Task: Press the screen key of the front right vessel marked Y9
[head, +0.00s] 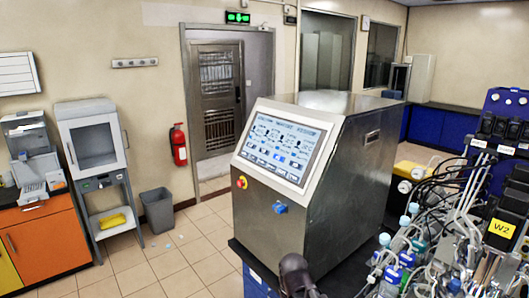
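A tilted touch screen (282,146) sits on the sloped front of a steel control cabinet (345,190) in the middle of the head view. It is lit and shows small icons and several blue and white keys. Their lettering is too small to read, and I cannot make out a Y9 mark. Bioreactor vessels with tubes and cables (440,245) crowd the lower right and are partly cut off. A dark rounded part, apparently of my arm, shows at the bottom edge before the cabinet. My gripper's fingers are not in view.
A red and yellow stop button (241,182) and a blue knob (280,208) are on the cabinet front below the screen. A grey bin (157,210) and a white cabinet on a stand (92,138) are at left.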

